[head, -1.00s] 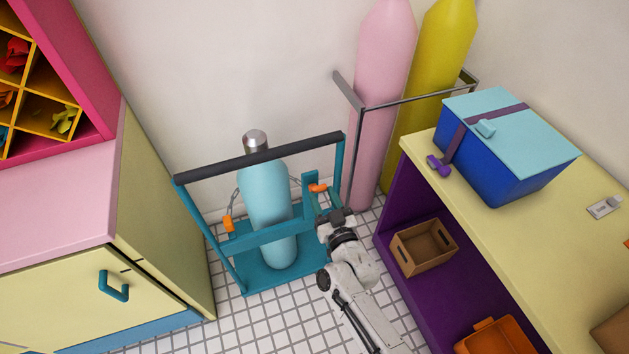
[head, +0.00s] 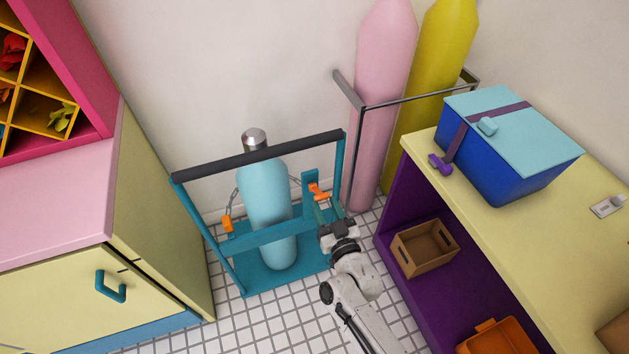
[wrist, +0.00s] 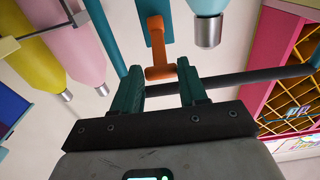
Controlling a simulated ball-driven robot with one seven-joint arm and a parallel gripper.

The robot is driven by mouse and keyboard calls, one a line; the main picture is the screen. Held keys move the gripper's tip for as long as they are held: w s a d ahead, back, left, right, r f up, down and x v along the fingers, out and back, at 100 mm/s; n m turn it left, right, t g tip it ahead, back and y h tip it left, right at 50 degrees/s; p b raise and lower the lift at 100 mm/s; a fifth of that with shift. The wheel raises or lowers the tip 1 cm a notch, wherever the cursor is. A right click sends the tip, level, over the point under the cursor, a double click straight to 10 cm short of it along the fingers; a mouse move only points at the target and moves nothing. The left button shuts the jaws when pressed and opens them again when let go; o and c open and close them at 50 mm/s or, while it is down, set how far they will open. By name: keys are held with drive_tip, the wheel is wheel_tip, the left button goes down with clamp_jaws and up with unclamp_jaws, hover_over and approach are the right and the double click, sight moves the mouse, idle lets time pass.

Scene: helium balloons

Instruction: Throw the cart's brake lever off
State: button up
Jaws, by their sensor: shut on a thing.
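The teal cart (head: 240,285) stands on the tiled floor with a dark top bar and holds a light-blue cylinder (head: 265,205). The orange brake lever (head: 319,193) is on a teal upright at the cart's right side, tilted down to the right. My gripper (head: 326,213) is at the lever's lower end. In the wrist view the lever (wrist: 156,38) reaches down to its wider end between the two teal fingers of my gripper (wrist: 160,80). My gripper is shut on it; the exact contact is hard to see.
An orange clip (head: 227,223) with a chain hangs at the cart's left. Pink (head: 378,110) and yellow (head: 430,80) cylinders stand behind a grey rail at the right. A purple shelf (head: 395,225) is close right of my arm; a cabinet (head: 165,230) is at the left.

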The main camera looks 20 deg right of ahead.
drive_tip(key=shift+s+f, duration=0.1)
drive_tip(key=shift+f, duration=0.15)
drive_tip(key=shift+s+f+b, duration=0.35)
drive_tip(key=shift+f+b, duration=0.35)
drive_tip(key=shift+f, duration=0.3)
drive_tip(key=o, duration=0.9)
drive_tip(key=shift+o, duration=0.2)
drive_tip(key=shift+s, duration=0.15)
drive_tip(key=shift+s+p, duration=0.5)
drive_tip(key=shift+s, duration=1.3)
drive_tip(key=shift+s, duration=0.1)
